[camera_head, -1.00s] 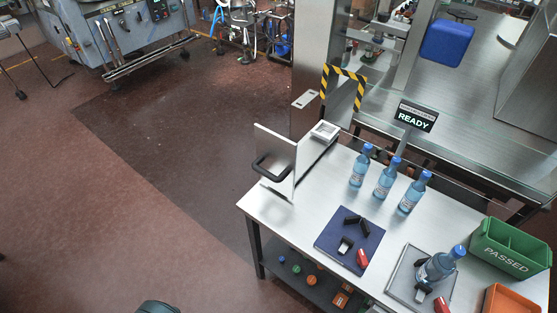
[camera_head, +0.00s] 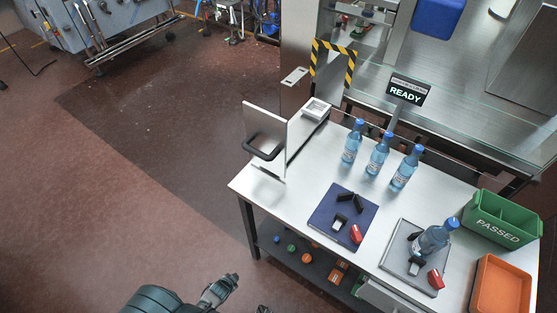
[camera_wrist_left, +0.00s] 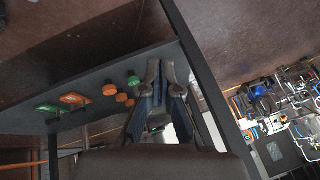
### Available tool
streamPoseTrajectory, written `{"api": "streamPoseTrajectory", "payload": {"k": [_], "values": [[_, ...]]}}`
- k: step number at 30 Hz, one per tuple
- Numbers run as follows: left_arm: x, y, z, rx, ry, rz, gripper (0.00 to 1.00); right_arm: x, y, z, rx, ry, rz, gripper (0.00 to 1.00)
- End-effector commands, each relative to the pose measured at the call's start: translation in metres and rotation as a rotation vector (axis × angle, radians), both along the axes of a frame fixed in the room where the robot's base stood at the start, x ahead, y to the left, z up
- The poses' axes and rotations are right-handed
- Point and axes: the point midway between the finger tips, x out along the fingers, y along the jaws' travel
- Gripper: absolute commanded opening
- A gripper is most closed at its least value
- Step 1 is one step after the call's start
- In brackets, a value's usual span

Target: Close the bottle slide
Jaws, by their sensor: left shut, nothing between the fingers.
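An upright white panel (camera_head: 281,133) with a black bar handle (camera_head: 262,146) stands at the left end of the steel table, beside a rail; I take it to be the slide. Three blue-capped bottles (camera_head: 377,155) stand upright in a row at the table's back. Another bottle (camera_head: 432,238) leans on a grey tray. My left gripper (camera_head: 228,286) is shut and empty, low in front of the table and well apart from the handle. In the left wrist view its fingers (camera_wrist_left: 162,72) are near the table's lower shelf and legs.
A blue mat (camera_head: 325,217) with black and red parts, a green PASSED bin (camera_head: 500,219) and an orange tray (camera_head: 502,285) occupy the table. The lower shelf (camera_head: 293,258) holds small coloured parts. A READY sign (camera_head: 407,91) stands behind. The floor left of the table is clear.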

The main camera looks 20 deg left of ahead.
Motion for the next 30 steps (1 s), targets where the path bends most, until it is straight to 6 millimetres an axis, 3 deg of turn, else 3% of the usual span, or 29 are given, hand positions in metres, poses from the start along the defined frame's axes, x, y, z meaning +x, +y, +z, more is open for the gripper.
{"api": "streamPoseTrajectory", "payload": {"k": [1, 3, 5, 6, 8, 9, 12, 16, 18, 21, 26, 30], "values": [[0.037, 0.007, 0.032, 0.04, -0.081, -0.056, 0.0, 0.011, 0.002, 0.0, 0.002, -0.008, -0.001, 0.96], [0.081, 0.011, 0.087, 0.102, -0.188, -0.136, 0.0, 0.024, 0.005, 0.007, 0.003, -0.014, -0.004, 0.96], [0.112, 0.011, 0.138, 0.16, -0.28, -0.204, 0.0, 0.037, 0.007, 0.013, 0.004, -0.022, -0.005, 0.96], [0.128, 0.008, 0.174, 0.2, -0.341, -0.249, 0.0, 0.045, 0.009, 0.018, 0.005, -0.026, -0.007, 0.96], [0.147, 0.002, 0.229, 0.26, -0.432, -0.316, 0.0, 0.054, 0.01, 0.025, 0.006, -0.029, -0.008, 0.96], [0.157, -0.003, 0.266, 0.309, -0.497, -0.366, 0.0, 0.058, 0.011, 0.027, 0.006, -0.029, -0.009, 0.96], [0.175, -0.017, 0.355, 0.46, -0.68, -0.514, 0.0, 0.053, 0.01, 0.019, 0.004, -0.021, -0.009, 0.96], [0.179, -0.041, 0.445, 0.645, -0.886, -0.681, 0.0, 0.042, 0.009, 0.004, 0.004, -0.014, -0.007, 0.96], [0.176, -0.052, 0.476, 0.718, -0.964, -0.741, 0.0, 0.037, 0.008, -0.002, 0.004, -0.01, -0.007, 0.96], [0.172, -0.062, 0.5, 0.777, -1.023, -0.786, 0.0, 0.034, 0.008, -0.006, 0.004, -0.011, -0.006, 0.96], [0.182, -0.066, 0.507, 0.791, -1.04, -0.794, 0.0, 0.031, 0.007, -0.007, 0.003, -0.009, -0.006, 0.96], [0.205, -0.071, 0.508, 0.789, -1.04, -0.791, 0.0, 0.026, 0.006, -0.009, 0.003, -0.007, -0.005, 0.96]]}}
